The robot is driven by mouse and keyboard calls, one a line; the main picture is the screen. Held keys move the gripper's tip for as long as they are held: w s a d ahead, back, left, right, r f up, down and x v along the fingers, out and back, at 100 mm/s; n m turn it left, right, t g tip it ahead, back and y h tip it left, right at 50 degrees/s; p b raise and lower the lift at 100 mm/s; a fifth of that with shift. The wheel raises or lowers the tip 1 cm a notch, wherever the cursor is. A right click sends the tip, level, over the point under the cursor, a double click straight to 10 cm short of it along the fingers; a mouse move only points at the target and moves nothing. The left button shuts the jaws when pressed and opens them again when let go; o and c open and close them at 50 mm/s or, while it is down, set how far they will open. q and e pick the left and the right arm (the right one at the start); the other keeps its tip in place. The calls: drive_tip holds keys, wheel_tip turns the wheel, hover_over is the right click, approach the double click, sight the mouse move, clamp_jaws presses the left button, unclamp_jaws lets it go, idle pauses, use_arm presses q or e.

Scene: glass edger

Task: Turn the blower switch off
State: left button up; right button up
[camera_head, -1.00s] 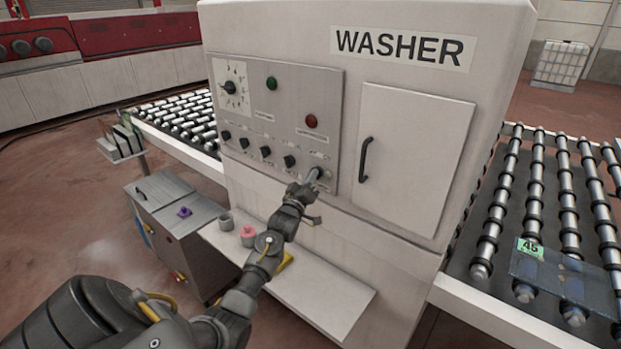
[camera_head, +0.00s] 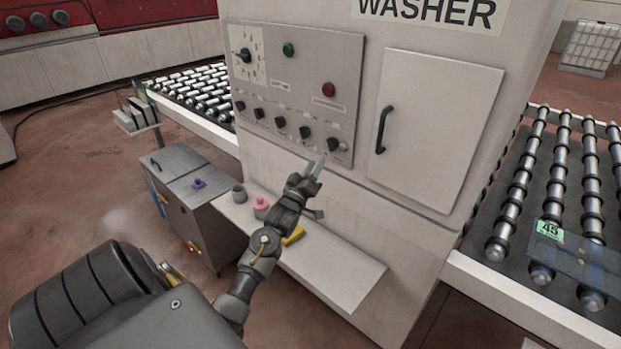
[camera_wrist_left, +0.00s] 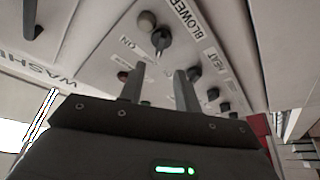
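The blower switch (camera_head: 333,144) is a dark rotary knob at the right end of the knob row on the washer's control panel (camera_head: 349,60). In the left wrist view the blower switch (camera_wrist_left: 161,40) shows a pale pointer mark beside the labels BLOWER and ON; I cannot tell its exact setting. My left gripper (camera_head: 317,167) is below and slightly left of the knob, apart from it. In the wrist view the left gripper's (camera_wrist_left: 159,82) two fingers stand apart with nothing between them. My right gripper is not in view.
Several similar knobs (camera_head: 305,132) sit left of the switch; a red button (camera_head: 328,89) is above. A door handle (camera_head: 383,130) is to the right. A shelf (camera_head: 330,270) below holds a pink object (camera_head: 261,203) and a grey cup (camera_head: 239,193).

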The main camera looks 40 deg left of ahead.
use_arm(q)
drive_tip(key=shift+b+v, duration=0.3)
drive_tip(key=shift+v, duration=1.05)
